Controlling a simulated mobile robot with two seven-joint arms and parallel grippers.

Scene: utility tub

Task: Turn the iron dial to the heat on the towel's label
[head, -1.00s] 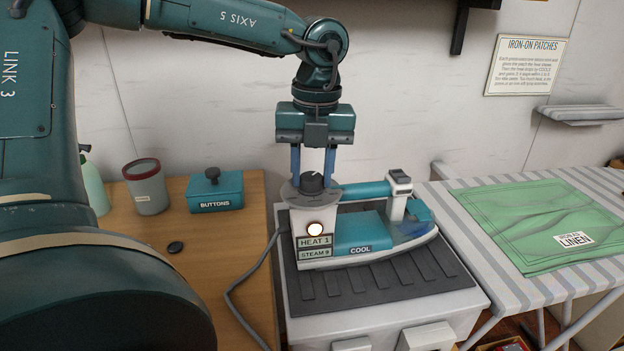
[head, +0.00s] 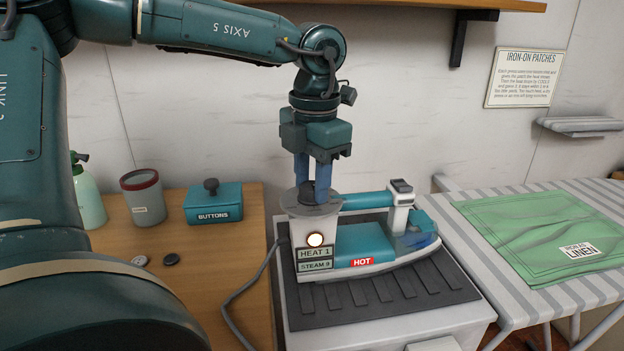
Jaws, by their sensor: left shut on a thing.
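The iron (head: 365,238) stands on a dark ribbed mat. Its front shows a glowing round lamp, a display (head: 316,252) reading HEAT 1 and STEAM 9, and a red tag (head: 361,261) reading HOT. My left gripper (head: 312,190) points straight down with its blue fingers shut on the dark iron dial (head: 308,195) on top of the iron; the fingers hide much of the dial. The green towel (head: 520,225) lies on the striped ironing board at the right. Its white label (head: 579,250) reads IRON AS LINEN. My right gripper is not in view.
A wall sign (head: 525,78) is headed IRON-ON PATCHES. On the wooden table stand a teal BUTTONS box (head: 213,202), a red-rimmed cup (head: 143,197) and a green spray bottle (head: 88,195), with loose buttons (head: 171,259). A cable (head: 232,309) runs beside the iron.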

